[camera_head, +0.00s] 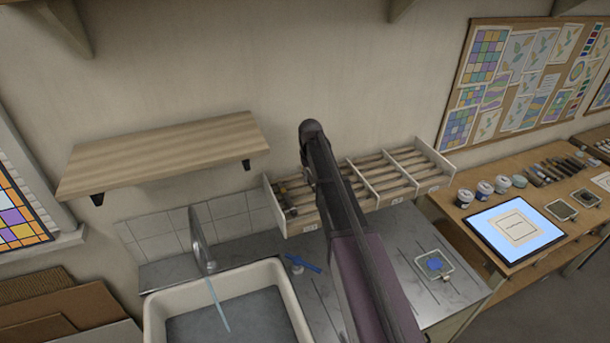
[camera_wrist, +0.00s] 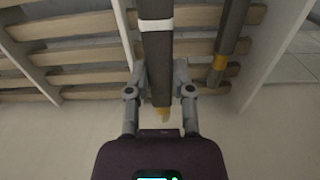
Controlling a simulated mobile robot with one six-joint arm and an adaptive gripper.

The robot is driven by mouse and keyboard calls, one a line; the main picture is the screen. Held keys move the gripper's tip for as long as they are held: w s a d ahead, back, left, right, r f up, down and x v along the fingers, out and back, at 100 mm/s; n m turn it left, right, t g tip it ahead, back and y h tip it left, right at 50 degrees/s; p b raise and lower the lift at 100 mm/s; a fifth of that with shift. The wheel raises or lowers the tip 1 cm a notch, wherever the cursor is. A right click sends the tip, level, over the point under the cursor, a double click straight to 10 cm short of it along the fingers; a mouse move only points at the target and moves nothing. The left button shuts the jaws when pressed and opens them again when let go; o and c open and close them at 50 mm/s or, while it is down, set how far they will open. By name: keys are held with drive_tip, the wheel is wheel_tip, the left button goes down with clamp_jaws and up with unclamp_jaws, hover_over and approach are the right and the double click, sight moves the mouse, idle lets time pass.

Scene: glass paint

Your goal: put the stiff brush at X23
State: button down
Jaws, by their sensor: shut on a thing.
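My gripper (camera_wrist: 161,88) is shut on a dark-handled brush (camera_wrist: 158,62) with a white band and a yellowish end; I take this for the stiff brush. The brush lies lengthwise between the fingers, over the slats of a wall rack (camera_wrist: 75,78). Whether it touches the slats is unclear. In the head view the white-framed slatted rack (camera_head: 448,170) has several compartments, with small labels on its front too small to read. My arm reaches to its left part and hides some of it. The gripper cannot be made out clearly there.
A second dark brush (camera_wrist: 233,38) with a yellow band lies right of the held one, near a white divider or side wall. A wooden shelf (camera_head: 165,158) hangs to the left. Below are a sink (camera_head: 160,312) and a grey worktop (camera_head: 400,250) with a blue-stained tray (camera_head: 435,265).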

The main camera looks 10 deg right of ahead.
sight(308, 196)
drive_tip(key=shift+s+a+r, duration=0.1)
drive_tip(key=shift+s+a, duration=0.05)
drive_tip(key=shift+a, duration=0.05)
drive_tip(key=shift+f+b, duration=0.45)
drive_tip(key=shift+f, duration=0.05)
wheel_tip(308, 196, down, 5)
drive_tip(key=b, duration=0.5)
drive_tip(key=shift+f+b, duration=0.55)
idle(1.3)
drive_tip(key=shift+r, duration=0.15)
idle(0.5)
drive_tip(key=shift+c, duration=2.1)
unclamp_jaws()
